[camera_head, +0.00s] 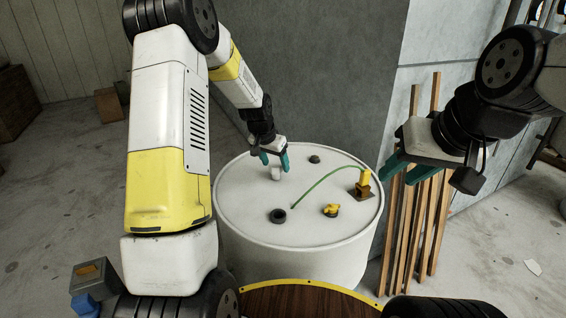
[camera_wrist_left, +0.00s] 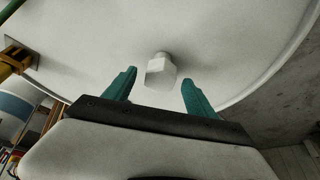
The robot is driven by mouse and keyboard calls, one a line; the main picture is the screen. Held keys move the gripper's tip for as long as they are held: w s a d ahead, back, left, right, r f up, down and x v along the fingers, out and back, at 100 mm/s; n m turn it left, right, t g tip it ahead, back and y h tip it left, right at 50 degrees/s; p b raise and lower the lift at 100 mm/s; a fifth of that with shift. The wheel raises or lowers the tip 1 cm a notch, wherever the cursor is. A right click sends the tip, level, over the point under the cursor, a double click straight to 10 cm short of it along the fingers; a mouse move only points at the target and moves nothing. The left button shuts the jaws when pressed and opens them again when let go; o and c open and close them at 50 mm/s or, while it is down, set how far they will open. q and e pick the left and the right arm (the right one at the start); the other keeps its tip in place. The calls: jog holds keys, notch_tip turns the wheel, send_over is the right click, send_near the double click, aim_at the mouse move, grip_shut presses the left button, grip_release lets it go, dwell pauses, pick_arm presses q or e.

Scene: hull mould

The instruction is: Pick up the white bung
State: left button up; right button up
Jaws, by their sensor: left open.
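The white bung (camera_head: 276,173) stands on the white round drum top (camera_head: 240,196), left of its middle. My left gripper (camera_head: 275,160) is open just above and behind it, with its teal fingers close to the bung. In the left wrist view the bung (camera_wrist_left: 160,70) appears between and beyond the two open fingertips of my left gripper (camera_wrist_left: 160,82), and no finger visibly touches it. My right gripper (camera_head: 408,172) hangs to the right of the drum, away from the bung, with its teal fingers apart and nothing between them.
On the drum top are a dark ring (camera_head: 277,216), a yellow fitting (camera_head: 331,210), a dark green cap (camera_head: 314,159) and a green hose (camera_head: 325,180) by a yellow-and-brown fixture (camera_head: 362,188). Wooden slats (camera_head: 410,230) lean to the right. A grey wall (camera_head: 310,80) rises behind.

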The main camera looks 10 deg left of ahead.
pick_arm(q)
jog(key=shift+x, duration=1)
grip_shut()
jog(key=shift+r, duration=0.1)
